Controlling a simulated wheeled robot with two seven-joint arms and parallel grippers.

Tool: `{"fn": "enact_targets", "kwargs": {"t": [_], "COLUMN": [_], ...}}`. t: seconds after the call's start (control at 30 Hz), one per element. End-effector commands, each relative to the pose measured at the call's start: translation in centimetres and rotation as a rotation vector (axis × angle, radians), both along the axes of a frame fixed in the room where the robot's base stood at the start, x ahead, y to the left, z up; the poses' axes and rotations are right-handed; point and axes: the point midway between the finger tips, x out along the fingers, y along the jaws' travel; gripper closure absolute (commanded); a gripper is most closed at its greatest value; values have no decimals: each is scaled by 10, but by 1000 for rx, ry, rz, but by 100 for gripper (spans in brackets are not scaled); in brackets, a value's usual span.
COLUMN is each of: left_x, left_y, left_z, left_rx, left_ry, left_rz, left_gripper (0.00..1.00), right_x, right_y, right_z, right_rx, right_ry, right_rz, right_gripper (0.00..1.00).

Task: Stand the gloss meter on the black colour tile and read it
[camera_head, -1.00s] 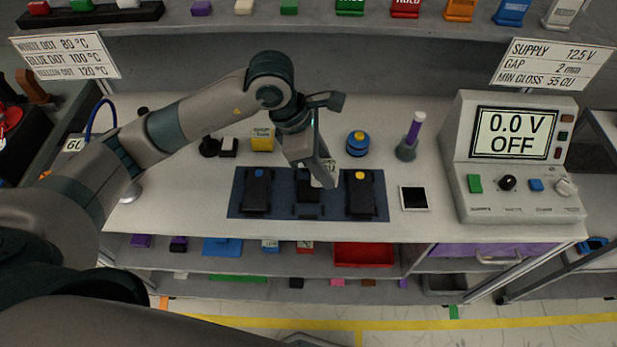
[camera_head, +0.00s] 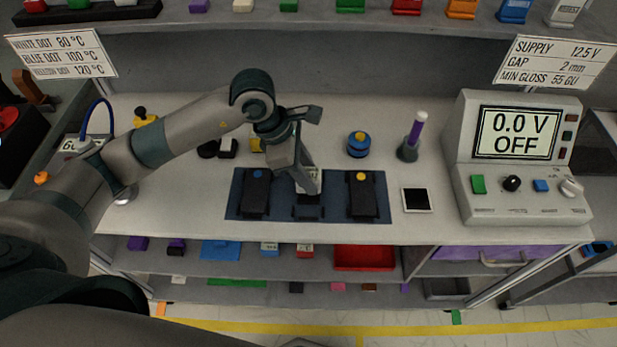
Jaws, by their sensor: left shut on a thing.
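My left gripper (camera_head: 306,184) reaches down over the middle of the dark blue mat (camera_head: 334,185), between two black blocks. My right gripper is not in view.
The supply unit (camera_head: 516,160) at right reads 0.0 V OFF.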

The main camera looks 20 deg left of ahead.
Motion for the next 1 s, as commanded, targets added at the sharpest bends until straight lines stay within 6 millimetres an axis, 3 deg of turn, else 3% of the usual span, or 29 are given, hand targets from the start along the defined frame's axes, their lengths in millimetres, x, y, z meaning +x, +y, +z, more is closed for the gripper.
{"fn": "enact_targets", "kwargs": {"t": [0.1,0.53,0.57,0.63,1.0], "left_x": [0,0,0,0,0], "left_y": [0,0,0,0,0], "left_z": [-8,-12,-12,-11,-10], "left_rx": [-2,-1,-1,-1,-1], "left_ry": [-1,-2,-2,-1,0], "left_rz": [0,-1,-1,-1,0], "left_gripper": [93,93,65,49,49], "right_x": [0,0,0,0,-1], "right_y": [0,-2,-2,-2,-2], "right_z": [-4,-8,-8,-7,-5], "right_rx": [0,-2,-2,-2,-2], "right_ry": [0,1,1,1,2], "right_rz": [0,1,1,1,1], "right_gripper": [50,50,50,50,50]}}
